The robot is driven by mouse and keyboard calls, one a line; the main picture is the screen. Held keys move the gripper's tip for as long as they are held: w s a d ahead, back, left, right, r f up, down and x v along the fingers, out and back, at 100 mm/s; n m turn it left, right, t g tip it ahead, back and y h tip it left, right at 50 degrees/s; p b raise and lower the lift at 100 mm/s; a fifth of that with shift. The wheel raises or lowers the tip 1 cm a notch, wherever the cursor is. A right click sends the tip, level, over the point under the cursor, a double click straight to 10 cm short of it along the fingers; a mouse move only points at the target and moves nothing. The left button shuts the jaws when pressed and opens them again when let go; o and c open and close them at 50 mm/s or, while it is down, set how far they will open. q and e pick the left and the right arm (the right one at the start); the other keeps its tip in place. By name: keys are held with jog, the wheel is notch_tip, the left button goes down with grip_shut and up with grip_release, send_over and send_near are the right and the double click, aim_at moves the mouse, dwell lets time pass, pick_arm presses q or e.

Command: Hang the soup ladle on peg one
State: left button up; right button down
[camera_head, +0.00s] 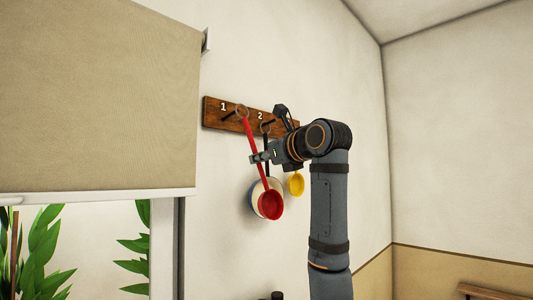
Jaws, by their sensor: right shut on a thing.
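The red soup ladle (270,205) hangs nearly upright, bowl down, with its long handle leaning up to the left. A ring at the handle's top is in front of the wooden peg board (211,112), just right of peg one (228,117), under the number 1. I cannot tell whether the ring is around the peg. My right gripper (259,157) comes from the right and is shut on the ladle's handle about midway. My left gripper is not in view.
A white and blue utensil (254,194) with a dark handle hangs from peg two, behind the ladle. A yellow utensil (296,185) hangs further right, partly hidden by my arm. A beige blind (100,95) and window are at left. The wall left of the board is clear.

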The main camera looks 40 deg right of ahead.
jog(key=shift+w+a+f+p, duration=0.1)
jog(key=shift+w+f+p, duration=0.15)
jog(key=shift+w, duration=0.65)
jog(key=shift+w+a+f+p, duration=0.1)
jog(key=shift+w+p, duration=0.1)
jog(key=shift+w, duration=0.65)
jog(key=shift+w+a+f+p, duration=0.1)
jog(key=shift+w+f+p, duration=0.15)
jog(key=shift+w, duration=0.65)
jog(key=shift+r, duration=0.1)
